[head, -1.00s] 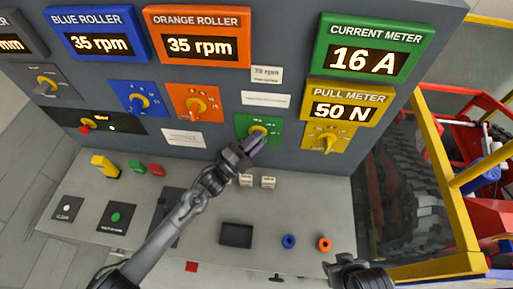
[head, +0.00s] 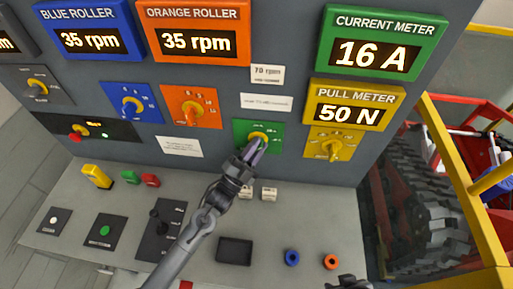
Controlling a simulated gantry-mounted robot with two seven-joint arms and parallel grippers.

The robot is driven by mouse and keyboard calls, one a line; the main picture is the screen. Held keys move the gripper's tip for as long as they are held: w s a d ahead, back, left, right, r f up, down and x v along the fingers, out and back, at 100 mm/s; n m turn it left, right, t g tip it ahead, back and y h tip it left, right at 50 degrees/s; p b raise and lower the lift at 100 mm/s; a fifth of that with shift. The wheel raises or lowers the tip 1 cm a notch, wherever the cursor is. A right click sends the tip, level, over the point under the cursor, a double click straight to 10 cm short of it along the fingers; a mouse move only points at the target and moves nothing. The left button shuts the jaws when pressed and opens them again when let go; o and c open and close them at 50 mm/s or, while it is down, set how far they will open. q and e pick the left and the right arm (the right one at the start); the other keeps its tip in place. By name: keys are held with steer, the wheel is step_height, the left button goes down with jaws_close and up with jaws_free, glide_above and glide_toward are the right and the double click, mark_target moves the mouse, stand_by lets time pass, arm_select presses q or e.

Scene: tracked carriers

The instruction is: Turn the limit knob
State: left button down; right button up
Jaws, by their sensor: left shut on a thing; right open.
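Several yellow knobs sit on coloured plates on the upright grey panel; no label naming a limit knob is readable. My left gripper (head: 252,151) is shut on the yellow knob (head: 258,138) of the green plate (head: 240,129), and its fingers hide part of that knob. The blue plate's knob (head: 132,105), the orange plate's knob (head: 191,112) and the yellow plate's knob (head: 332,148) are untouched. My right gripper (head: 347,281) is at the bottom edge, mostly cut off, away from the knobs.
The current meter (head: 378,52) reads 16 A and the pull meter (head: 350,108) 50 N. The blue roller display (head: 87,40) and orange roller display (head: 195,43) read 35 rpm. A black tray (head: 235,251), blue ring (head: 292,257) and orange ring (head: 331,261) are on the desk.

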arm_select(q)
steer(key=c, duration=1.2)
jaws_free()
arm_select(e)
steer(key=shift+a, duration=0.1)
arm_select(q)
steer(key=shift+o, duration=0.2)
steer(key=b+v, duration=0.1)
steer(key=v, duration=1)
arm_select(e)
steer(key=shift+f, duration=0.45)
